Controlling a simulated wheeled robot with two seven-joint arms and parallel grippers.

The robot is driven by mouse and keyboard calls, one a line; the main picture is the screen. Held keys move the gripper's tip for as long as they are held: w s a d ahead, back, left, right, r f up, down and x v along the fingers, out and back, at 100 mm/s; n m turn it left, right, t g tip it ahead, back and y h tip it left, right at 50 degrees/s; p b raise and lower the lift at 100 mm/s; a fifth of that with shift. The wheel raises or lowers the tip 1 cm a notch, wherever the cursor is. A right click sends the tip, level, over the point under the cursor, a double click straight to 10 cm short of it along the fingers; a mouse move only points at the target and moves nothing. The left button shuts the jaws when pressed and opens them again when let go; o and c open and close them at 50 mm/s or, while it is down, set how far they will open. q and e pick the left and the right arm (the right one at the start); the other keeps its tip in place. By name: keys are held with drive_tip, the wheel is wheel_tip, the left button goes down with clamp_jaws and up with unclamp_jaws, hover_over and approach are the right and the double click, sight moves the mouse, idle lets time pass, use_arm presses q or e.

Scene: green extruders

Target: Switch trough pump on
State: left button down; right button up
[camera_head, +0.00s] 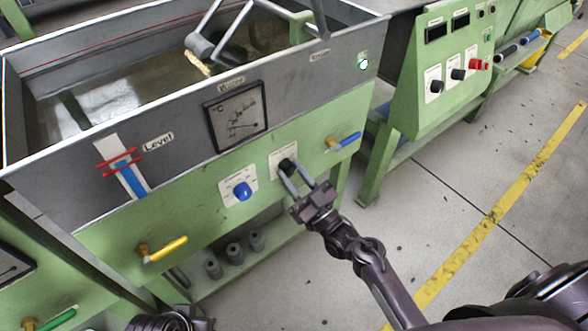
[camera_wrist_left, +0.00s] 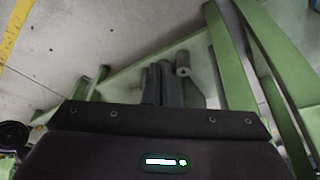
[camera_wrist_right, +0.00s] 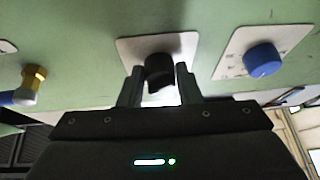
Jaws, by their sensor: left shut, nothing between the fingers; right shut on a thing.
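A black rotary knob (camera_head: 287,165) on a white plate sits on the green front panel of the trough (camera_head: 200,205). My right gripper (camera_head: 295,178) reaches up to this knob. In the right wrist view, its two fingers stand on either side of the black knob (camera_wrist_right: 159,70) and are shut on it. A blue knob (camera_head: 242,190) sits on its own plate to the left, and it also shows in the right wrist view (camera_wrist_right: 262,60). My left gripper (camera_wrist_left: 160,84) is shut and empty, low in front of the trough, facing the space under it.
A yellow-handled valve (camera_head: 165,249) and a blue-handled valve (camera_head: 345,142) stick out from the panel. A dial (camera_head: 237,116) and a small lit green lamp (camera_head: 363,64) are above. A green control console (camera_head: 455,75) stands at the right. The floor between is clear.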

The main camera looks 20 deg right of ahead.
use_arm(q)
drive_tip(key=shift+s+a+r+g+p, duration=0.2)
drive_tip(key=shift+a+g+p, duration=0.1)
drive_tip(key=shift+a, duration=0.2)
use_arm(e)
drive_tip(key=shift+m+h, duration=0.6)
drive_tip(key=shift+m, duration=0.4)
use_arm(q)
drive_tip(key=shift+a, duration=0.1)
use_arm(e)
drive_tip(key=shift+t, duration=0.3)
drive_tip(key=o, duration=0.9)
drive_tip(key=shift+o, duration=0.2)
drive_tip(key=v, duration=0.7)
drive_tip(key=shift+s+f, duration=0.15)
drive_tip(key=shift+s, duration=0.2)
